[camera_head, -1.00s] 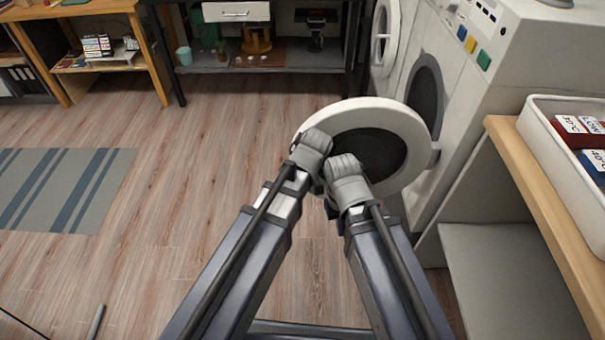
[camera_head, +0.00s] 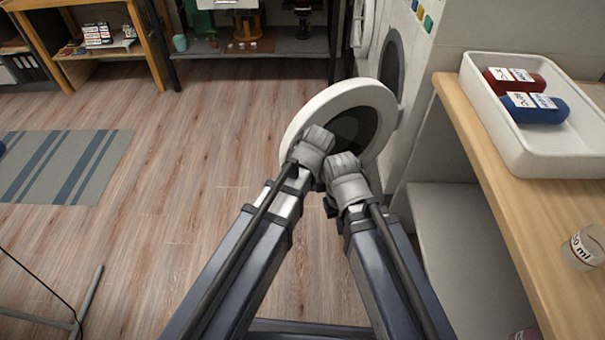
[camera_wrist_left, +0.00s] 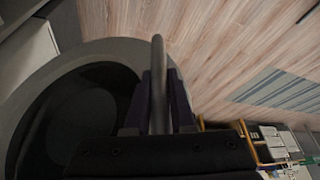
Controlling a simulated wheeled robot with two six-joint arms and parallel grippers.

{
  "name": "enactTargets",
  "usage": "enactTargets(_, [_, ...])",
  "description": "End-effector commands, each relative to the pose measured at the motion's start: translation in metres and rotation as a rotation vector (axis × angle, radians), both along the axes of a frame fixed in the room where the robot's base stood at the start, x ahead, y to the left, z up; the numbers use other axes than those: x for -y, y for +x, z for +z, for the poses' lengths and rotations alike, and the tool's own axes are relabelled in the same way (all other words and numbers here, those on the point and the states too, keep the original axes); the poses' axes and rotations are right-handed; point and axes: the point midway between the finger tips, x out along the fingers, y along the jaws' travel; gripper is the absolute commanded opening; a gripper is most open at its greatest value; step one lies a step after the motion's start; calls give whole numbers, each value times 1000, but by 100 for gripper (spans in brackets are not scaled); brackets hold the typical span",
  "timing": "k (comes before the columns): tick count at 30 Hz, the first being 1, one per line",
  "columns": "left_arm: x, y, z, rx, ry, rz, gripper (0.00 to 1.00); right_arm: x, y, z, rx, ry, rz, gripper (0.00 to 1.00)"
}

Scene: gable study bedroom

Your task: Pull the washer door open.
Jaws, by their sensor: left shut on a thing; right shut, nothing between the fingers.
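The washer door (camera_head: 387,100), a round white ring with dark glass, stands swung out from the white washer (camera_head: 424,62), whose dark round opening (camera_head: 390,72) shows behind it. My left gripper (camera_head: 313,148) is at the door's near left edge. In the left wrist view its fingers (camera_wrist_left: 158,110) are shut on the grey bar handle (camera_wrist_left: 158,60), beside the door's ring (camera_wrist_left: 105,52). My right gripper (camera_head: 345,172) is shut and empty, just right of the left one, in front of the door's lower part. Its fingertips are hidden in the head view.
A wooden counter (camera_head: 505,215) at the right holds a white tray (camera_head: 480,100) with a red and a blue roll, and a small jar (camera_head: 584,247). A metal stand leg (camera_head: 90,300) lies low at the left. Open wood floor (camera_head: 200,150) spreads left; a striped rug (camera_head: 62,165) lies beyond.

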Motion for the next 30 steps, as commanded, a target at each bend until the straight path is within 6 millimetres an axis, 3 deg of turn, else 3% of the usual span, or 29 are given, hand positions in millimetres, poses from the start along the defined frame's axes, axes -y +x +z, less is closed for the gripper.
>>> enactTargets(9, [-3,-3,0,-6,6,1,0,0,0,0,0,0,0,0])
enactTargets(10, [-3,-3,0,-6,6,1,24,0,0,0,0,0,0,0])
enactTargets(18, [-1,-2,0,-4,4,1,52,0,0,0,0,0,0,0])
enactTargets(30, [-2,-2,6,-3,1,1,52,0,0,6,0,0,0,0])
